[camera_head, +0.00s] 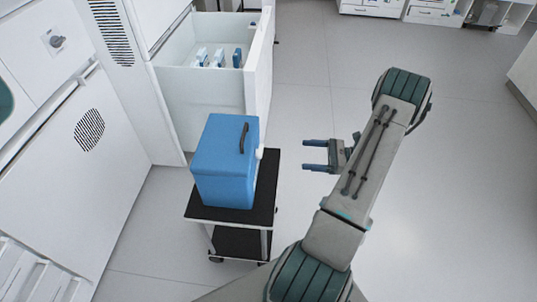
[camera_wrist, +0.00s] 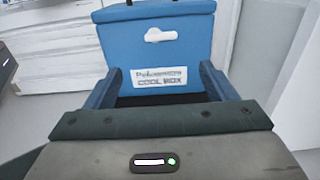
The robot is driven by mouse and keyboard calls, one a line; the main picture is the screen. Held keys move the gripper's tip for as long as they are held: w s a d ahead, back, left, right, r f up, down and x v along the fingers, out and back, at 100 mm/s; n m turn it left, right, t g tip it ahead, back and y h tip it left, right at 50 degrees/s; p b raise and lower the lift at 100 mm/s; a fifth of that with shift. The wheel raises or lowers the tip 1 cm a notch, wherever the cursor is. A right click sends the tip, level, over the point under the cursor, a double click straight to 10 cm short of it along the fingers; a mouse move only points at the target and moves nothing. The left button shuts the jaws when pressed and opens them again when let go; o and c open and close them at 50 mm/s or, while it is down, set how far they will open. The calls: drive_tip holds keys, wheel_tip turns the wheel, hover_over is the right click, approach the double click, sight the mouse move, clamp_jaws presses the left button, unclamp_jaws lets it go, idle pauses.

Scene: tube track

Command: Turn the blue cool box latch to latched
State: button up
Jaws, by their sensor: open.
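The blue cool box (camera_head: 222,165) stands upright with its lid down on a small cart, and a dark handle lies on its lid. In the wrist view the front of the cool box (camera_wrist: 120,45) faces me, with a white label reading "COOL BOX". The white latch (camera_wrist: 159,35) sits above the label and lies roughly level, with a rounded knob near its left part. In the head view the latch (camera_head: 260,153) shows as a small white piece on the right side. My gripper (camera_head: 305,156) is open and empty, to the right of the box and apart from it.
The cart (camera_head: 237,215) has a black top and a lower shelf. Behind it a white drawer (camera_head: 200,92) stands open with several blue-and-white items inside. White cabinets (camera_head: 70,160) line the left. The floor (camera_head: 440,200) to the right is clear.

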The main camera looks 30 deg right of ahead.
sight(260, 151)
drive_tip(key=x, duration=1.3)
drive_tip(key=shift+w+a, duration=0.25)
drive_tip(key=shift+f, duration=0.1)
drive_tip(key=c, duration=1)
